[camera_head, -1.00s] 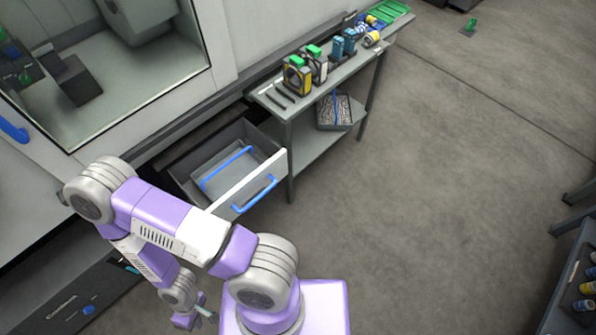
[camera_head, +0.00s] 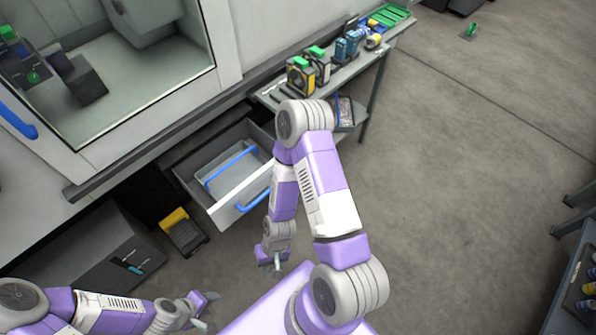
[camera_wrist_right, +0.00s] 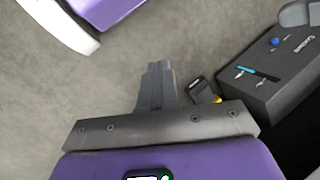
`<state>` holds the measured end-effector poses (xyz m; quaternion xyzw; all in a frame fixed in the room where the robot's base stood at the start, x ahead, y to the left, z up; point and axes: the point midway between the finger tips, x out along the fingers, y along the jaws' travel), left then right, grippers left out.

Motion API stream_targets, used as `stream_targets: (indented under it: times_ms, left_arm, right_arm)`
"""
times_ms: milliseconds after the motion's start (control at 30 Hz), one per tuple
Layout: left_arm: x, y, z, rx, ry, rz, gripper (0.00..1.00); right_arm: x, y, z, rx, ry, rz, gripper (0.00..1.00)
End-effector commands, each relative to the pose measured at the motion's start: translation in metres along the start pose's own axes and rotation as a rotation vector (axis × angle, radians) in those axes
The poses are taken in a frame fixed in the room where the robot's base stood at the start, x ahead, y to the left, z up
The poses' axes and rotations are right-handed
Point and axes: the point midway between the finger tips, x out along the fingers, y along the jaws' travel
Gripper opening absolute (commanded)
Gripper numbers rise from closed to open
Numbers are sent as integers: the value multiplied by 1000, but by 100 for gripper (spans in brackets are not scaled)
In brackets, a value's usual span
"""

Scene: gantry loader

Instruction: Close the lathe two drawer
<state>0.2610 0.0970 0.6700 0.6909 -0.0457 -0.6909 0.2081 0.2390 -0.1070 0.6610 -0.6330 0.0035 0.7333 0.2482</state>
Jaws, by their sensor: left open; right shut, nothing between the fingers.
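The lathe two drawer (camera_head: 222,211) is pulled open below the machine on the left in the head view. Its pale front carries a blue handle (camera_head: 251,203); my right arm covers the front's right end. A grey tray with a blue bar lies inside. My right gripper (camera_head: 277,266) is in front of and below the drawer in the picture, apart from its handle. It is shut and empty, and its fingers show in the right wrist view (camera_wrist_right: 156,85). My left gripper (camera_head: 207,310) is open and empty at the bottom left, away from the drawer.
A side table (camera_head: 343,73) with several tools and containers stands right of the drawer. A dark box (camera_head: 110,262) and a yellow-and-black item (camera_head: 183,232) are left of it. The open floor (camera_head: 450,200) at right is clear.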

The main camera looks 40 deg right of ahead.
Motion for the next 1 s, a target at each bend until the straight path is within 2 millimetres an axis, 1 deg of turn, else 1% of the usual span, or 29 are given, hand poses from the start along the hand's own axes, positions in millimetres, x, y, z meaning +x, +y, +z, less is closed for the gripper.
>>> stream_targets:
  times_ms: [33, 100, 133, 200, 267, 300, 367, 433, 467, 500, 567, 600, 667, 700, 800, 833, 900, 1000]
  left_arm:
    - [5, -2, 0, -1, 0, 0, 49]
    - [10, -4, 0, -1, 0, -1, 49]
    - [13, -5, -1, -1, 0, -1, 49]
    - [18, -7, -1, -1, 0, -1, 49]
    - [23, -9, -1, -1, 0, -1, 49]
    - [26, -10, -1, -1, 0, -1, 49]
    - [30, -12, -1, -1, 0, 0, 49]
    - [35, -14, -2, -1, 0, 0, 49]
    - [38, -14, -2, -1, 0, 0, 49]
    - [40, -15, -2, -1, 0, 0, 49]
    - [44, -16, -2, 0, 0, 0, 49]
    - [46, -17, -2, 0, 0, 0, 49]
    - [48, -18, -2, 0, 0, 0, 49]
    - [50, -19, -2, 0, 0, 0, 49]
    - [52, -20, -2, 0, 0, 0, 49]
    - [52, -20, -2, 0, 0, 0, 49]
    - [53, -20, -2, 0, 0, 0, 49]
    - [55, -21, -2, 0, 0, 0, 49]
  right_arm:
    - [8, 13, 8, 108, -69, -1, 0]
    - [14, 23, 24, 288, -194, -29, 0]
    - [16, 24, 31, 374, -253, -56, 0]
    - [16, 18, 40, 582, -388, -155, 0]
    - [13, 8, 39, 758, -487, -278, 0]
    - [8, 0, 32, 871, -541, -379, 0]
    - [-2, -8, 11, 1033, -600, -555, 0]
    - [-16, -9, -24, 1209, -627, -791, 0]
    - [-24, -5, -43, 1277, -621, -899, 0]
    - [-34, 5, -66, 1361, -602, -1043, 0]
    - [-49, 28, -100, 1467, -544, -1253, 0]
    - [-59, 48, -120, 1524, -489, -1383, 0]
    - [-72, 79, -143, 1590, -397, -1555, 0]
    - [-80, 100, -154, 1623, -332, -1651, 0]
    - [-95, 142, -170, 1673, -189, -1828, 0]
    - [-98, 152, -173, 1681, -155, -1862, 0]
    - [-103, 166, -177, 1692, -100, -1918, 0]
    - [-106, 172, -183, 1696, -71, -1946, 0]
